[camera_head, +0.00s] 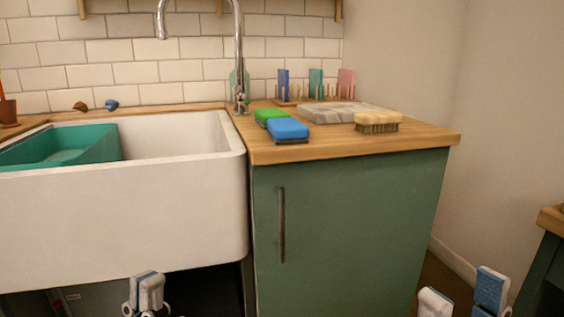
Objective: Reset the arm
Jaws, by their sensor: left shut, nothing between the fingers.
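My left gripper (147,291) is at the bottom edge, in front of the white sink. It is low, shut and empty, and only its upper part shows. My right gripper (462,291) is at the bottom right, in front of the green cabinet's right side. Its two fingers stand apart with nothing seen between them, so it is open. Both grippers are well below the worktop and apart from the objects on it. The rest of both arms is out of view.
The white sink (120,225) holds a teal basin (105,148). On the wooden worktop (330,148) lie a blue sponge (288,129), a green sponge (268,115), a grey slab (335,112) and a brush (377,122). A chrome tap (240,60) rises behind. A dark cabinet (545,270) stands right.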

